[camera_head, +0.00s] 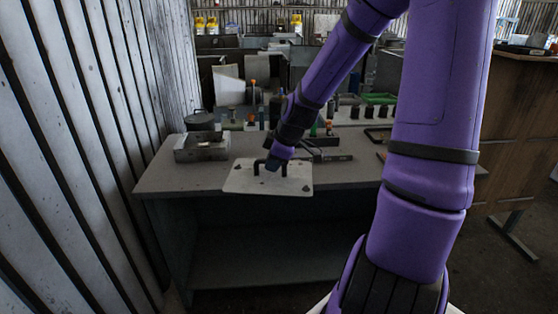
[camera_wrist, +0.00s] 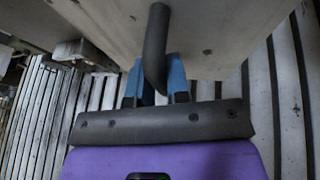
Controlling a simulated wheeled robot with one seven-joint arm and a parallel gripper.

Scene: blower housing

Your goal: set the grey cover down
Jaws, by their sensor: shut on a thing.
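The grey cover (camera_head: 240,180) is a flat pale plate with a dark bar handle and a few small dark holes or bolts. In the head view it is at the front edge of the workbench, and its near edge overlaps that edge. I cannot tell whether it touches the bench top or hangs just above it. My gripper (camera_head: 272,164) is shut on the handle. In the wrist view the cover (camera_wrist: 225,35) fills the upper part, and the dark handle (camera_wrist: 156,40) runs down between the blue fingertips of my gripper (camera_wrist: 158,82).
The workbench (camera_head: 160,180) has an open grey metal box (camera_head: 202,148) left of the cover, with a round grey pot (camera_head: 199,121) behind it. Dark tools (camera_head: 328,155) lie to the right, and several small bottles stand behind. A corrugated wall (camera_head: 75,150) runs close on the left.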

